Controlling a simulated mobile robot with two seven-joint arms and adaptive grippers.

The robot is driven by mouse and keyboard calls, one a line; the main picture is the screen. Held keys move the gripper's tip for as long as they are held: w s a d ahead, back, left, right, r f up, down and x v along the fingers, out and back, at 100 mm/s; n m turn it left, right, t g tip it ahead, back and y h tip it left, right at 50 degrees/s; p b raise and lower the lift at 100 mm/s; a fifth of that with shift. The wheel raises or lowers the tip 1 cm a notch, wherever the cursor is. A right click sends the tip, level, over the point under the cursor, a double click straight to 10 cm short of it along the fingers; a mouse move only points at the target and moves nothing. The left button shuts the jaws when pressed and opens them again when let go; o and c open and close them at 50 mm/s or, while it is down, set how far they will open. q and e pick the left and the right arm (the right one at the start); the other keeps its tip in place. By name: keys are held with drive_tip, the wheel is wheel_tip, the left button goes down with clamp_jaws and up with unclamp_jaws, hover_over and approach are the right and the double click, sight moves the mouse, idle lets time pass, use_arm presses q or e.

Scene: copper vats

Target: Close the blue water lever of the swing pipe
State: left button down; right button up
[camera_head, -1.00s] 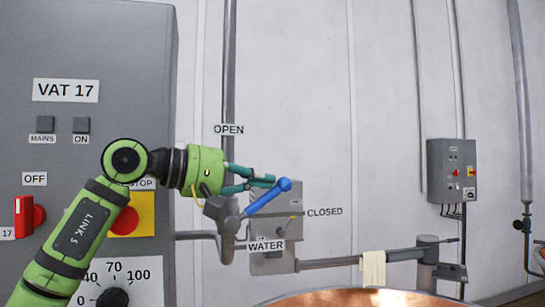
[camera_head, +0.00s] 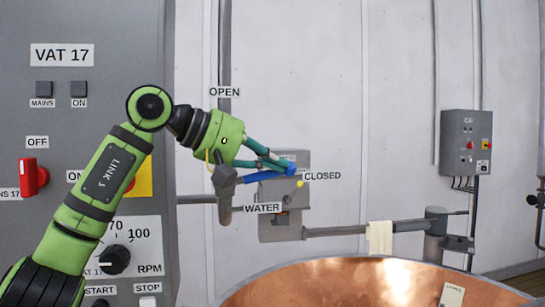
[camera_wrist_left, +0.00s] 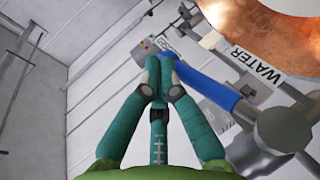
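The blue water lever (camera_head: 270,174) points right and almost level, with its tip beside the CLOSED sign (camera_head: 322,176). It is mounted on the grey valve (camera_head: 224,182) of the swing pipe (camera_head: 352,230). My left gripper (camera_head: 284,163) lies along the top of the lever, near its tip. In the left wrist view, the teal fingers (camera_wrist_left: 158,64) are brought together, with the blue lever (camera_wrist_left: 205,88) running past on their right, not between them. The fingertips seem to touch the lever, but the contact is hard to make out. My right gripper is not in view.
The WATER sign (camera_head: 262,208) is below the lever and the OPEN sign (camera_head: 224,92) above it. The grey VAT 17 panel (camera_head: 100,20) stands left, partly behind my arm. A copper vat (camera_head: 345,285) is at the bottom. A cloth (camera_head: 380,238) hangs on the pipe.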

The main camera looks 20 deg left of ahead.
use_arm(q)
drive_tip(key=shift+w+a+f, duration=0.2)
drive_tip(key=shift+w+f, duration=0.05)
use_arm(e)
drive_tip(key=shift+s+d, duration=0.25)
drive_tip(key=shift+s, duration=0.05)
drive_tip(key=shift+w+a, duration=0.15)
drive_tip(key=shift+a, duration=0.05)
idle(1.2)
use_arm(q)
drive_tip(key=shift+r, duration=0.1)
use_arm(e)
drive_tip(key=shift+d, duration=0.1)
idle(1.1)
